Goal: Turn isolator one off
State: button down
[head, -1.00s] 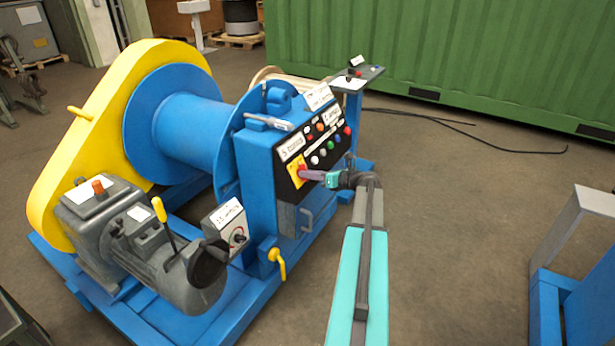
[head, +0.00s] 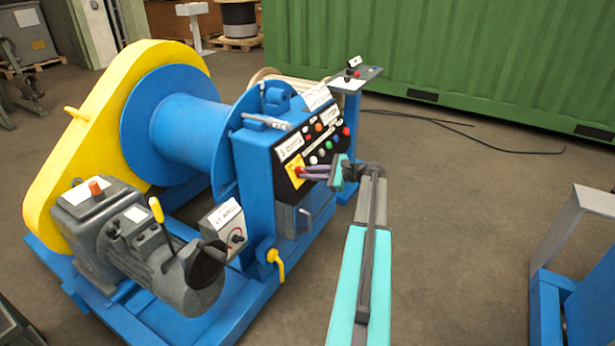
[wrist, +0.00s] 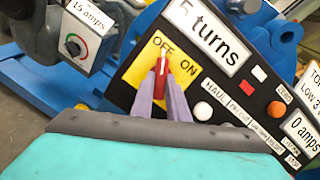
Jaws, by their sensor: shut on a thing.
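Isolator one is a yellow plate (wrist: 135,75) marked OFF and ON, with a red handle (wrist: 161,76) in the wrist view. It also shows as a yellow patch (head: 291,179) on the left of the control panel in the head view. The handle stands upright in the wrist picture, its white-marked end at the OFF label. My gripper (wrist: 163,83) is shut on this handle, its purple fingers on either side. In the head view my gripper (head: 304,172) reaches the panel from the right. The handle's lower end is partly hidden by the fingers.
The dark panel carries several coloured buttons, including a white one (wrist: 203,111) close right of my gripper. A 15 amps dial box (wrist: 77,38) is at left. A yellow tap handle (head: 279,264) sticks out below. Open floor (head: 460,200) lies to the right.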

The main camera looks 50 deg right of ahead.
jog(key=shift+r+n+g+y, duration=0.1)
jog(key=shift+n+g+y, duration=0.2)
jog(key=shift+n, duration=1.2)
jog(key=c, duration=1.7)
grip_release()
jog(key=v, duration=1.4)
jog(key=shift+w, duration=0.1)
